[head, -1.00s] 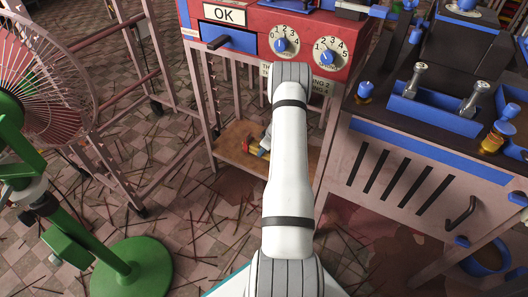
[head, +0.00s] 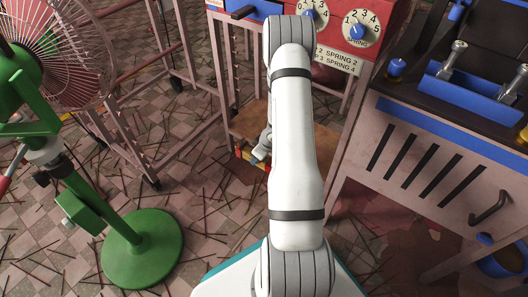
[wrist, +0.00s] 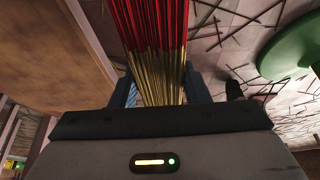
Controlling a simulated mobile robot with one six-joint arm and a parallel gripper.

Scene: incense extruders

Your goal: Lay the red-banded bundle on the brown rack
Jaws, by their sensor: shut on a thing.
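The red-banded bundle (wrist: 152,35) is a sheaf of thin sticks, red at the top and gold lower down, in the wrist view. My gripper (wrist: 160,92) is shut on its gold part, with a blue-grey finger on each side. In the head view my gripper (head: 262,148) is mostly hidden behind my arm, near the front left of a brown shelf (head: 318,142) under the red machine. A small red and yellow end of the bundle (head: 241,154) shows there. A brown wooden surface (wrist: 45,55) lies left of the bundle in the wrist view. I cannot tell which brown surface is the rack.
A green fan (head: 143,250) stands at left on the tiled floor, which is strewn with sticks. A pink metal frame (head: 150,130) stands behind it. A pink cabinet (head: 440,190) with slots and a dark top stands at right. The red machine (head: 385,30) is ahead.

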